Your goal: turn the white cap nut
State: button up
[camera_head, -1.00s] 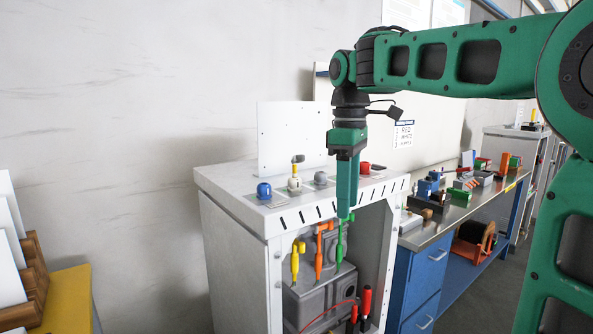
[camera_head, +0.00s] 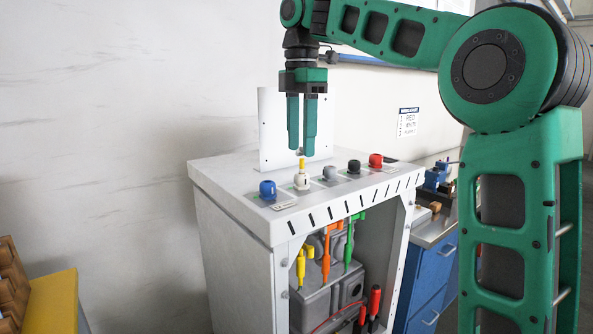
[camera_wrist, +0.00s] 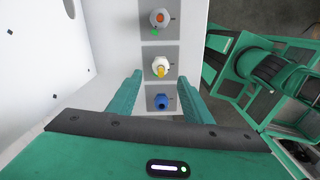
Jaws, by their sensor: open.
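The white cap nut (camera_head: 301,182) stands on the cabinet top, second from the left in a row of coloured nuts, with a yellow stem rising from it. It also shows in the wrist view (camera_wrist: 160,66), in the middle of the row between a grey nut and a blue nut. My gripper (camera_head: 302,152) points straight down above the white nut, its two green fingers apart and empty. In the wrist view its fingertips (camera_wrist: 161,73) lie on either side of the white nut in the picture. I see no contact.
A blue nut (camera_head: 267,190) stands left of the white one; a grey nut (camera_head: 330,173), a black nut (camera_head: 354,166) and a red nut (camera_head: 376,160) stand right. An upright white panel (camera_head: 270,125) rises behind. Coloured handles hang inside the open cabinet (camera_head: 230,250) below.

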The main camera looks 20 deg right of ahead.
aim_at(302, 173)
jog(key=shift+s+d+f, duration=0.1)
jog(key=shift+f, duration=3.25)
